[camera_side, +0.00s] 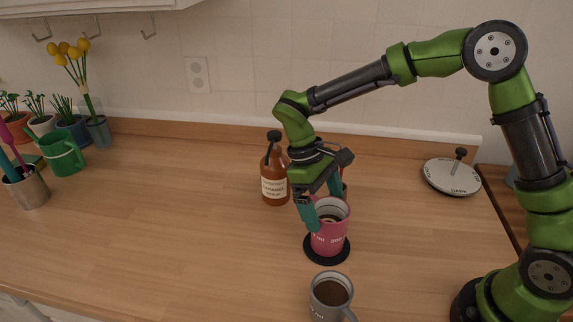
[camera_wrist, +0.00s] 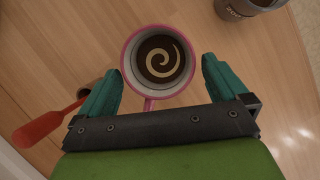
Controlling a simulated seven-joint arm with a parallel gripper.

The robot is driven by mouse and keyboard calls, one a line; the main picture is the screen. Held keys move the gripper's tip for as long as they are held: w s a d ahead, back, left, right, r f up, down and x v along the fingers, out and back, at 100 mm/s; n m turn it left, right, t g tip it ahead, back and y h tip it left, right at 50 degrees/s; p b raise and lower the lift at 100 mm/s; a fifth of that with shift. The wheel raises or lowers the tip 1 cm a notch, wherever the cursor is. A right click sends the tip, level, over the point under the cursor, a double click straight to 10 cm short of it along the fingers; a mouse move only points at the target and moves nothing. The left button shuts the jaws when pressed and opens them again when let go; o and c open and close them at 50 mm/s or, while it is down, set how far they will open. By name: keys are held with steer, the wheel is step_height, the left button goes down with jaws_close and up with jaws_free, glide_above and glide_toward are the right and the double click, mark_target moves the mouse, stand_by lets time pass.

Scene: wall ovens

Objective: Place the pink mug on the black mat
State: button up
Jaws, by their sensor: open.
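The pink mug (camera_side: 330,230) stands upright on the round black mat (camera_side: 315,256) in the side view. It holds a dark drink with a pale swirl, which shows from above in the wrist view (camera_wrist: 158,60). The mat's rim shows around the mug's base in the side view; I cannot make it out in the wrist view. My gripper (camera_side: 324,206) is at the mug's rim, with its teal fingers apart. In the wrist view my gripper (camera_wrist: 164,85) has one finger on each side of the mug, with gaps between fingers and mug. The mug's handle points toward the gripper's palm.
A grey mug (camera_side: 322,292) with a dark drink stands just in front of the mat. A brown syrup bottle (camera_side: 275,178) with a black pump stands behind left. The left-centre counter (camera_side: 170,220) is clear.

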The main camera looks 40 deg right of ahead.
steer(key=d+v, duration=0.1)
steer(key=v, duration=0.6)
steer(key=s+d+r+m+t+y, duration=0.1)
steer(key=s+d+r+m+t, duration=0.1)
steer(key=s+d+r+t, duration=0.35)
steer(key=s+d+r+m+t+y, duration=0.2)
steer(key=s+d+m+t, duration=0.2)
steer(key=s, duration=0.5)
steer(key=shift+s+r+m+t+y, duration=0.2)
steer(key=shift+r+m+t+y, duration=0.1)
steer(key=shift+m+t, duration=0.75)
